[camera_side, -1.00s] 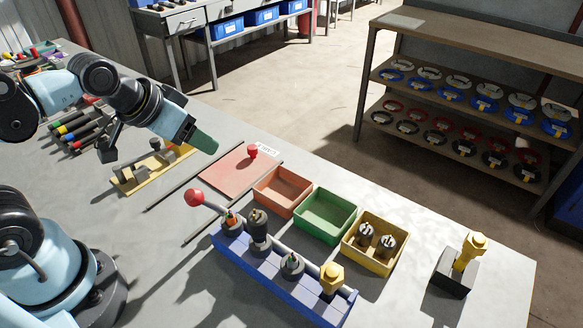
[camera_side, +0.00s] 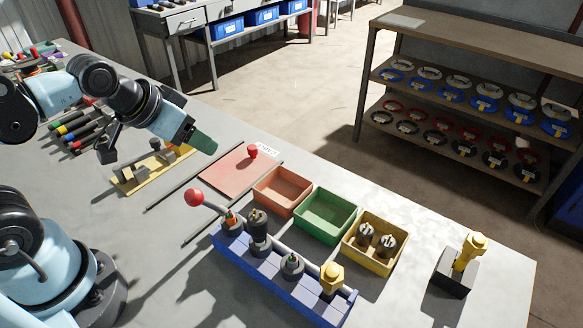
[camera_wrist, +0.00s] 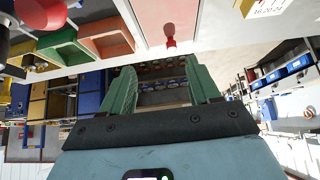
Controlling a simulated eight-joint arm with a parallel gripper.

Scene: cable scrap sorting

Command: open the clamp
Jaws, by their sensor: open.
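My gripper (camera_side: 203,144) hangs above the table behind the pink plate, away from the blue rack. In the wrist view my gripper (camera_wrist: 163,88) has its two green fingers spread apart with nothing between them. A long blue rack (camera_side: 262,277) stands at the front; a grey bar runs along it to a lever with a red ball (camera_side: 194,197) at its left end. This appears to be the clamp; how tightly the bar sits cannot be told. Dark and grey cable pieces (camera_side: 259,229) and a yellow-topped one (camera_side: 331,276) stand in the rack.
Orange (camera_side: 282,190), green (camera_side: 325,216) and yellow (camera_side: 374,243) bins stand behind the rack; the yellow bin holds two pieces. A pink plate (camera_side: 232,174) with a red knob lies left of them. A yellow fixture (camera_side: 150,173) stands below my arm. A black block (camera_side: 452,279) is at right.

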